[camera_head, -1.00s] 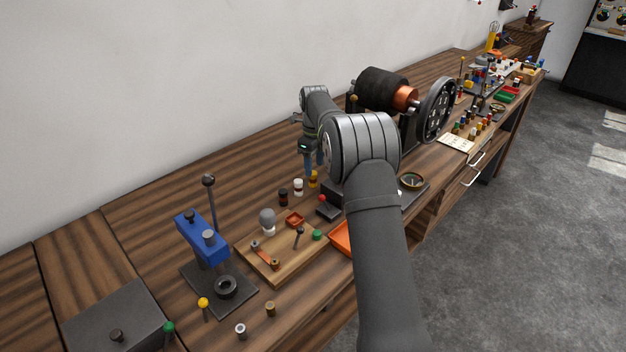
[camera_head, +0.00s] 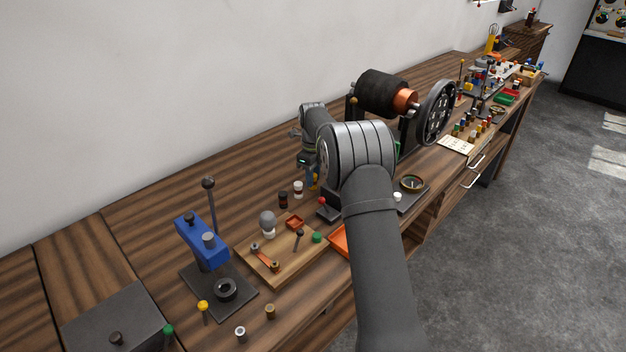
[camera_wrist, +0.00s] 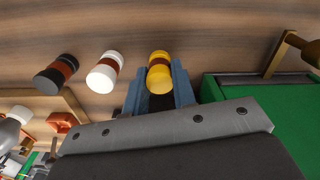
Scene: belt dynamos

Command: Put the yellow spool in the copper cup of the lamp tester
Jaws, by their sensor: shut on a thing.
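The yellow spool (camera_wrist: 159,76), with a brown middle band, is between the two blue fingers of my gripper (camera_wrist: 160,88) in the wrist view. My gripper is shut on it. In the head view my gripper (camera_head: 313,179) is low over the bench, partly hidden by my arm, and little of the spool shows. I cannot tell whether it touches the bench. The lamp tester appears to be the wooden board (camera_head: 280,268) with a grey bulb (camera_head: 267,219), left of and nearer than my gripper. A small square copper cup (camera_head: 294,222) sits at its back; it also shows in the wrist view (camera_wrist: 62,122).
A white spool (camera_head: 298,188) and a black spool (camera_head: 283,200) stand close left of my gripper. A dynamo (camera_head: 382,92) stands behind. A blue lever press (camera_head: 203,240) is further left.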

